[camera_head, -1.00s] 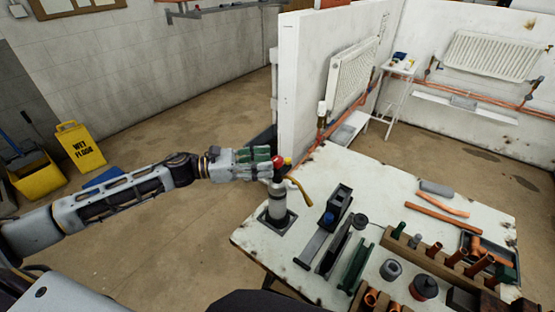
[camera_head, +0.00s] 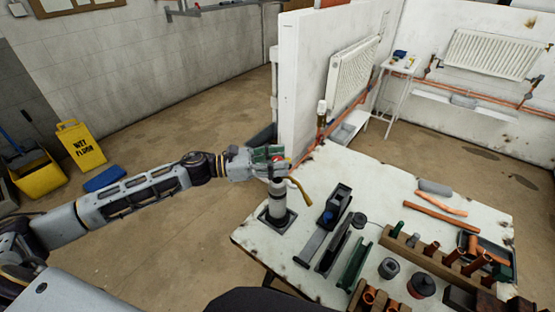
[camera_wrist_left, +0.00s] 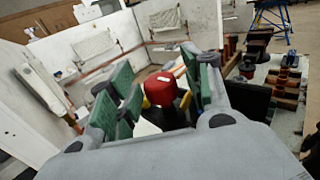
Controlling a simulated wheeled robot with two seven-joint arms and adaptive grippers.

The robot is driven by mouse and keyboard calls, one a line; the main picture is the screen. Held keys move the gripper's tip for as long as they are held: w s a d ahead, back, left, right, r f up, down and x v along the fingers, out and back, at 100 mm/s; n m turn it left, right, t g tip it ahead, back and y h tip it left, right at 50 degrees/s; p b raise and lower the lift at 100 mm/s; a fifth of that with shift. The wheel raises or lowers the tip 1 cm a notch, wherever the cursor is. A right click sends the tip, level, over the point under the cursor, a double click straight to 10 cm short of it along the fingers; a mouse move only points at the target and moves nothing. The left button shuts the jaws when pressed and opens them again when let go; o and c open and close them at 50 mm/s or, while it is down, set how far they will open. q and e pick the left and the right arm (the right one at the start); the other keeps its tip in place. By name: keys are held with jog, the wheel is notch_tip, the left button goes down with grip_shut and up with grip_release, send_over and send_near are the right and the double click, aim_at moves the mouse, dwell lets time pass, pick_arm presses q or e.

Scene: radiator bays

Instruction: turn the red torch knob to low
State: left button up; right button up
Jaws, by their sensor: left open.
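The torch (camera_head: 277,200) stands upright on a dark square base near the left corner of the white bench, with its brass-coloured nozzle pointing right. Its red knob (camera_wrist_left: 165,90) shows in the left wrist view between the green finger pads. In the head view the knob (camera_head: 279,159) is partly hidden by the fingers. My left gripper (camera_head: 270,156) is open at the torch's top, with its fingers on both sides of the knob. I cannot tell whether a pad touches it. The knob's setting marks are not readable. My right gripper is not in view.
The white bench (camera_head: 405,186) holds dark metal holders (camera_head: 336,207), a wooden rack (camera_head: 432,262) with copper pipes, and several small cans to the right of the torch. A white partition (camera_head: 302,85) rises behind the bench.

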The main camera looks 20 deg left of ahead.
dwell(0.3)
pick_arm(q)
jog(key=c, duration=1)
jog(key=shift+c, duration=0.2)
